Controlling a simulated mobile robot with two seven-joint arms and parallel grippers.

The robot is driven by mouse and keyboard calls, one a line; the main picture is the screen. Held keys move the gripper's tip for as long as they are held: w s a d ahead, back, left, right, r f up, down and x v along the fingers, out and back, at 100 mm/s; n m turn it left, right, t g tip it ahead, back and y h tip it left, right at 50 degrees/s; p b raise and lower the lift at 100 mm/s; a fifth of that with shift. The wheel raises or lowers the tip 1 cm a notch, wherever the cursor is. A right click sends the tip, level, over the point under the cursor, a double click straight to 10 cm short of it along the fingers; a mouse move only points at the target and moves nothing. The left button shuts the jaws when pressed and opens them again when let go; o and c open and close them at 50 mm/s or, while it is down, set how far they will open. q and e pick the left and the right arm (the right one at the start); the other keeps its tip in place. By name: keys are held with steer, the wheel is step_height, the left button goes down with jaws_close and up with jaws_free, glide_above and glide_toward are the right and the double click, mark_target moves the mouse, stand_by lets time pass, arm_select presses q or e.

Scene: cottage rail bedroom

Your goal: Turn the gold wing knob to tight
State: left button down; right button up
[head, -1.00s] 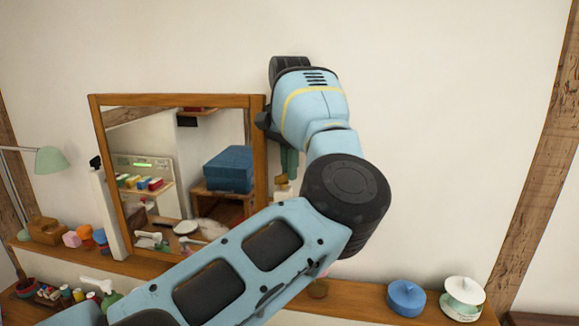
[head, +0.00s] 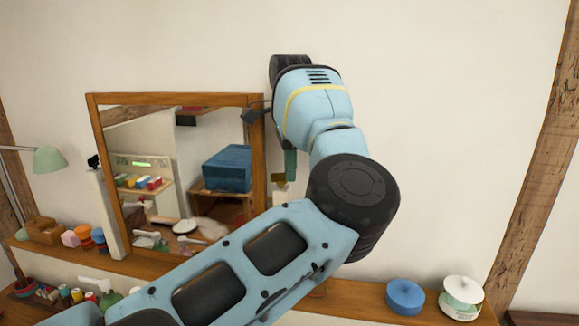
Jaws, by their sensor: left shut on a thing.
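The gold wing knob (head: 278,178) shows as a small gold patch beside the mirror frame's right edge, against a small pale piece on the wall. My left gripper (head: 288,171) points down there and is shut on the knob. One teal finger shows; the rest of the jaws and much of the knob are hidden by my wrist. No tight mark can be made out. My right gripper is not in view.
A wood-framed mirror (head: 260,170) stands just left of the gripper. Below is a wooden shelf (head: 355,297) with a blue lidded pot (head: 405,297) and a white-and-green one (head: 462,297) at right. A green lamp (head: 49,160) is far left. The wall at right is clear.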

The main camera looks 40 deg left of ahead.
arm_select(q)
steer(key=shift+s+d+m, duration=0.1)
steer(key=shift+m, duration=0.4)
steer(key=c, duration=1.6)
jaws_free()
steer(key=shift+r, duration=3.95)
